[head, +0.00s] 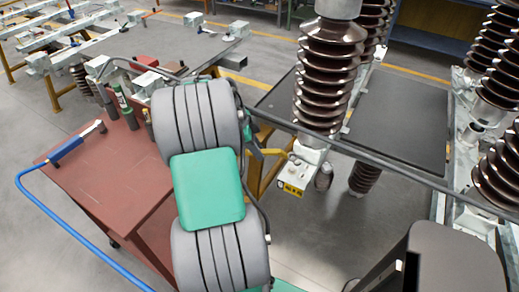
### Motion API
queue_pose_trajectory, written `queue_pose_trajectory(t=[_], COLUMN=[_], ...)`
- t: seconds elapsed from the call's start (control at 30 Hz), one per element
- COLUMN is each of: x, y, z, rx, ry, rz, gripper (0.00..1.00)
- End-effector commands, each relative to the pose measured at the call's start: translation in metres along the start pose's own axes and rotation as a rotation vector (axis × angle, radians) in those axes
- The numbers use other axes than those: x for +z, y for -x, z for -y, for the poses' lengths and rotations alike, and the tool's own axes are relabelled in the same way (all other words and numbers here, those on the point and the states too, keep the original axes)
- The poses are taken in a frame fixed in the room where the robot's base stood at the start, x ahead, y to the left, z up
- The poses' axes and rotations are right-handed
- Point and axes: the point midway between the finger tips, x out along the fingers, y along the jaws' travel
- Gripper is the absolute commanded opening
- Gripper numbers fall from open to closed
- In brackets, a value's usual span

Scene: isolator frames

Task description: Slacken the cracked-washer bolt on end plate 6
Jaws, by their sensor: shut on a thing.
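An end plate (299,172) with a yellow label (290,188) sits at the foot of a brown ribbed insulator (327,75), right of centre. The label seems to carry a 6, but its print is too small to read surely. I cannot make out the bolts or a cracked washer. My grey and green arm fills the middle of the view and covers the area just left of the plate. A small yellow bar (270,152) shows between my arm and the plate; I cannot tell what it belongs to. My gripper's fingers do not show.
A red-brown cart (105,180) at left carries a blue-handled tool (66,149) with a blue hose (50,217), and green bottles (121,98). A long grey rail (390,165) runs past the plate. More brown insulators (497,172) stand at right. Open floor (345,225) lies below the plate.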

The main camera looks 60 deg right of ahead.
Motion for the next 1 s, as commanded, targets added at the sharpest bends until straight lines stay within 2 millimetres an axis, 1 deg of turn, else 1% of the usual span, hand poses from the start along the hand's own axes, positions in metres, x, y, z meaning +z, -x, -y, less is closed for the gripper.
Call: queue_pose_trajectory(t=[0.03,0.13,0.53,0.6,1.0], x=[-0.005,-0.006,0.01,0.009,0.011], y=[-0.003,-0.007,-0.041,-0.039,-0.038], z=[0.0,-0.001,-0.001,0.0,0.0], rx=[0.012,0.019,0.017,0.015,0.014], ry=[-0.026,-0.043,-0.037,-0.038,-0.035], rz=[0.001,0.001,0.001,0.001,0.001], gripper=[0.0,0.0,0.0,0.0,0.0])
